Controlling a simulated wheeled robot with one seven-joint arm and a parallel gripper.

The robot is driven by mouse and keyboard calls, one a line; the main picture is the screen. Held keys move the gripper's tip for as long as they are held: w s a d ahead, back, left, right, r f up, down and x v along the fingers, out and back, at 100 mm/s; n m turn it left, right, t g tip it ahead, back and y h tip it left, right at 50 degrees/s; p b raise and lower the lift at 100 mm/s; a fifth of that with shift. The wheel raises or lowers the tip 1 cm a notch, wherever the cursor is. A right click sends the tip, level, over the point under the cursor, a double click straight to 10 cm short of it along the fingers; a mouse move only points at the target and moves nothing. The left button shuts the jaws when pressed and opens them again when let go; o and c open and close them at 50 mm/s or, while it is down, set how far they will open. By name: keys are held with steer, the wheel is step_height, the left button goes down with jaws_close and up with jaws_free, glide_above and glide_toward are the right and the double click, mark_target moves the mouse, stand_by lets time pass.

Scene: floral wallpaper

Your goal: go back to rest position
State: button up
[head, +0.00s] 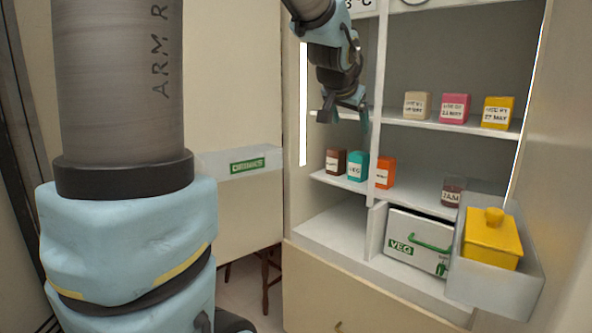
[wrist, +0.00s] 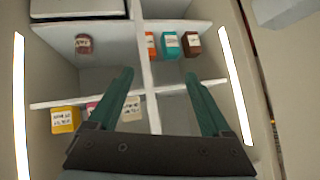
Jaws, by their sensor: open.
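My gripper (head: 343,112) hangs in front of the upper left part of the shelf unit (head: 380,70) in the head view. In the wrist view my gripper (wrist: 159,76) shows two green fingers spread apart with nothing between them. The wrist picture is upside down, with the shelves beyond the fingers. The teal box (head: 357,168), the brown box (head: 336,162) and the orange box (head: 385,173) stand on the middle shelf, below my gripper. I cannot tell whether the gripper touches the shelf edge.
A beige box (head: 417,105), a pink box (head: 455,108) and a yellow box (head: 498,112) stand on the upper shelf. A brown jar (head: 453,190) is on the middle shelf. A VEG bin (head: 400,247), a clear door bin (head: 470,285) with a yellow container (head: 491,240), and a DRINKS bin (head: 215,163) are around.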

steer(key=s+a+f+n+g+y, duration=0.1)
steer(key=s+a+f+n+g, duration=0.15)
steer(key=a+f, duration=0.4)
steer(key=s+a+f+n+g+y, duration=0.1)
steer(key=s+a+f+g+y, duration=0.1)
steer(key=s+a+f, duration=0.45)
steer(key=s+a+f+n+g, duration=0.3)
steer(key=s+a+f, duration=0.3)
steer(key=s+f, duration=0.3)
step_height(320, 180, down, 2)
steer(key=shift+s+a+f+y, duration=0.15)
steer(key=shift+s+y, duration=0.15)
steer(key=shift+s, duration=0.1)
stand_by(5.3)
